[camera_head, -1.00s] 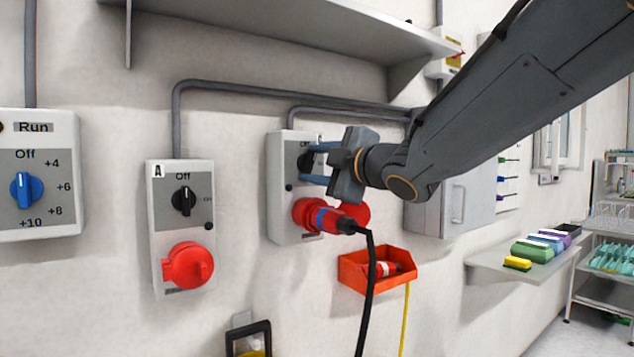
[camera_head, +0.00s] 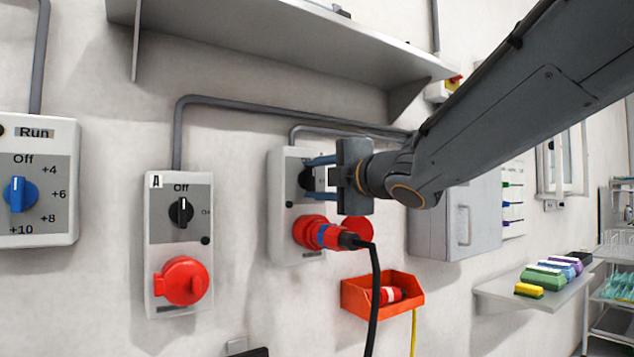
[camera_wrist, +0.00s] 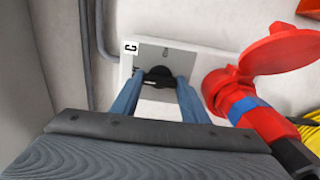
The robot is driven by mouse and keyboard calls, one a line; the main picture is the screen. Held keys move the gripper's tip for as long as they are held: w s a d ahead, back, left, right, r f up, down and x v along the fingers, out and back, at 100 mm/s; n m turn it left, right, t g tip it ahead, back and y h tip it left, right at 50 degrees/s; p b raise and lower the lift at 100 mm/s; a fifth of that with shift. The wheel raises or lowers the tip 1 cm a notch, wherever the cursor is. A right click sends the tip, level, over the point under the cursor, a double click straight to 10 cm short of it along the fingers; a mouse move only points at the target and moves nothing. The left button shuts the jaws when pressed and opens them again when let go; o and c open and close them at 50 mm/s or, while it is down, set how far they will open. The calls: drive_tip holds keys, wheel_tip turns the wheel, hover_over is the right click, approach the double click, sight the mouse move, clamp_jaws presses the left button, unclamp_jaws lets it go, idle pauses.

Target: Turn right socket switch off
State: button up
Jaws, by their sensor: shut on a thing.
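The right socket box (camera_head: 283,235) is on the wall, with a grey upper plate and a red socket below. A red plug (camera_head: 330,236) with a blue ring and black cable sits in that socket. My gripper (camera_head: 316,177) reaches in from the right, its blue fingers on either side of the black switch knob (camera_head: 305,178). In the wrist view the fingers of my gripper (camera_wrist: 160,95) are shut on the black knob (camera_wrist: 158,76), beside a "C" label. The "Off" marking of this switch is hidden in the head view. The knob's exact pointing direction is hard to tell.
Socket box A (camera_head: 158,288) hangs to the left, its knob pointing up at "Off". A Run control box (camera_head: 60,228) is further left. A shelf (camera_head: 290,50) juts out above. An orange bin (camera_head: 360,300) hangs below the plug, and a grey cabinet (camera_head: 482,225) is right.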

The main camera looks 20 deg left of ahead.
drive_tip(key=o, duration=1.1)
drive_tip(key=shift+c, duration=0.2)
drive_tip(key=v, duration=0.8)
drive_tip(key=shift+a, duration=0.1)
